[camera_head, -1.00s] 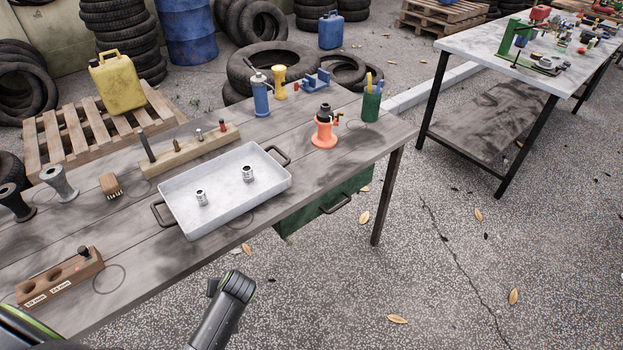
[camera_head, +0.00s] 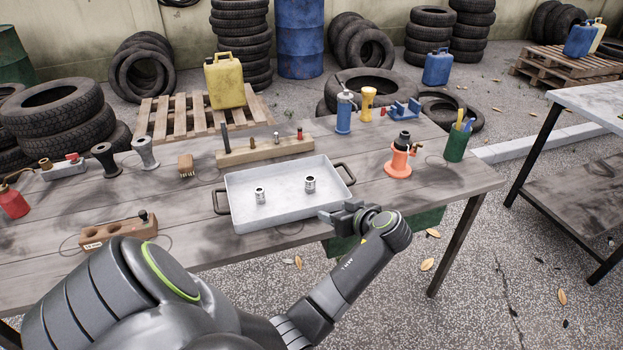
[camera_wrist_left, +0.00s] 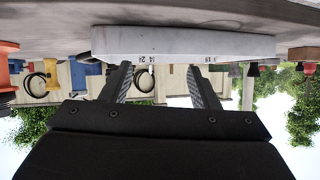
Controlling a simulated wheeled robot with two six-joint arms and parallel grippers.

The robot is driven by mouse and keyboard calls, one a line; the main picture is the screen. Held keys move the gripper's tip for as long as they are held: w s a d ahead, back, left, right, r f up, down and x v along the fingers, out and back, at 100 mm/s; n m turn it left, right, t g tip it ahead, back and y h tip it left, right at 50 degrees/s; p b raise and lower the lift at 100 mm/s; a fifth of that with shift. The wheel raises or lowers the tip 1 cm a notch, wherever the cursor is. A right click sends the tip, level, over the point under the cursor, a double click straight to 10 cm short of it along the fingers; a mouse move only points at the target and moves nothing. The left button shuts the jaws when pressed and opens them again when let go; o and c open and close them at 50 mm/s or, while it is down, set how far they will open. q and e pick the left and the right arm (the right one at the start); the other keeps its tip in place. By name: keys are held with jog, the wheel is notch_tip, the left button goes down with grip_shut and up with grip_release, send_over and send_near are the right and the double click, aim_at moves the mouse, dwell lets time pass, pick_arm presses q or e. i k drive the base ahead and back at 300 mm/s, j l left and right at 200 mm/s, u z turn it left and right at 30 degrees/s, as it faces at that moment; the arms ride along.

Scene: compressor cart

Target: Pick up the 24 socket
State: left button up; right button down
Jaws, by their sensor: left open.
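Two small silver sockets stand upright in a grey-white tray (camera_head: 285,212) on the wooden table: one left of centre (camera_head: 260,196), one right of centre (camera_head: 310,184). I cannot read a size on either, so I cannot tell which is the 24. My left gripper (camera_head: 342,215) is at the tray's front right edge, outside it. In the left wrist view, which looks upside down, the open, empty fingers (camera_wrist_left: 160,75) point toward the tray's pale wall (camera_wrist_left: 185,46), which carries small dark markings; the sockets do not show clearly there. My right gripper is out of view.
A wooden block with holes (camera_head: 118,232) is left of the tray. A wooden rail with upright pieces (camera_head: 265,150) lies behind it. An orange jack (camera_head: 398,160) and a green cup (camera_head: 456,145) stand to the right. Bare tabletop lies between tray and jack.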

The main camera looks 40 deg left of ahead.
aim_at(310, 180)
jog(key=i+j+z, duration=0.15)
jog(key=j, duration=1.15)
jog(key=k, duration=0.05)
